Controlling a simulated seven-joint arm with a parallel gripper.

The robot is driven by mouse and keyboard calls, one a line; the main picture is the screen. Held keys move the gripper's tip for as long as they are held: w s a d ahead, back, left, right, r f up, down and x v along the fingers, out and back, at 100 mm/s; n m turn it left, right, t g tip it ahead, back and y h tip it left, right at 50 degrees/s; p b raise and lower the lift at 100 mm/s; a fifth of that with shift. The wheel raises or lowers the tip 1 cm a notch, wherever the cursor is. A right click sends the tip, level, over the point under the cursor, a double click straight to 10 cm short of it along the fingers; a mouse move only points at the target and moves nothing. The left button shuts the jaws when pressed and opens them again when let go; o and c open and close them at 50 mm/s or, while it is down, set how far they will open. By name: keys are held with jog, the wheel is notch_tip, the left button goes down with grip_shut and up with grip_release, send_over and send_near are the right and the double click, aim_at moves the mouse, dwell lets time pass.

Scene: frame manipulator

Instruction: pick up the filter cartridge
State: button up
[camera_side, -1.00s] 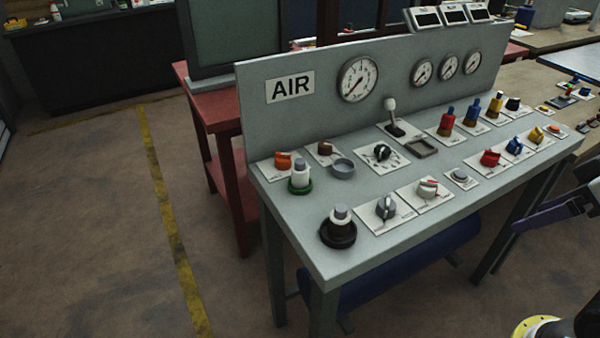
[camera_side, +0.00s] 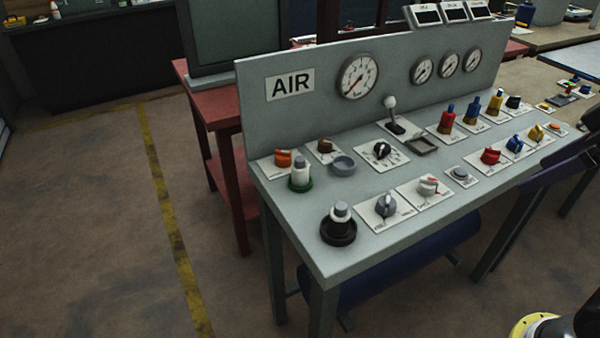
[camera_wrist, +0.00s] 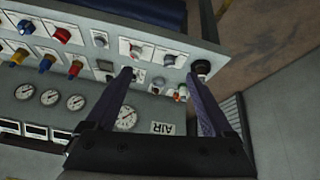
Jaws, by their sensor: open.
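Two upright cylinders stand at the left end of the grey panel, and I cannot tell for certain which is the filter cartridge. A dark cylinder with a white band and grey top (camera_side: 341,218) stands in a black round holder at the front left corner. A white cylinder with a grey top (camera_side: 300,172) stands in a green ring behind it. In the wrist view my gripper (camera_wrist: 160,74) is open and empty, its two purple fingers apart. The dark cylinder (camera_wrist: 201,66) appears beside the right fingertip. In the side view a purple finger (camera_side: 555,168) shows at the right edge.
The panel (camera_side: 300,235) carries several knobs, a lever (camera_side: 391,112) and an empty grey round cup (camera_side: 343,165). A backboard with gauges (camera_side: 358,77) and an AIR sign (camera_side: 290,85) rises behind. Open floor (camera_side: 90,230) lies to the left.

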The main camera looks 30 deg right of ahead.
jog(key=w+a+r+n, duration=0.35)
jog(key=w+r, duration=0.65)
jog(key=w, duration=0.5)
jog(key=n+g+y, duration=0.1)
jog(key=n+g, duration=0.2)
send_over(301, 158)
jog(key=s+d, duration=0.3)
jog(key=d, duration=0.1)
notch_tip(301, 158, down, 10)
jog(key=r, duration=0.1)
jog(key=shift+n+g, duration=0.25)
jog(key=shift+g, duration=0.55)
jog(key=a+f, duration=0.1)
jog(key=f, duration=0.3)
jog(key=w+a+f, duration=0.1)
jog(key=f, duration=0.4)
jog(key=w+a+f, duration=0.1)
jog(key=f, duration=0.4)
jog(key=shift+w+a+f, duration=0.2)
jog(key=shift+a+f, duration=0.05)
jog(key=shift+w+a+f, duration=0.1)
jog(key=shift+a+f, duration=0.05)
jog(key=shift+f, duration=0.9)
jog(key=shift+w+a+f, duration=0.1)
jog(key=shift+f, duration=0.95)
jog(key=shift+w+a+f, duration=0.1)
jog(key=shift+a+f, duration=0.05)
jog(key=shift+f, duration=0.9)
grip_shut()
jog(key=shift+r, duration=0.1)
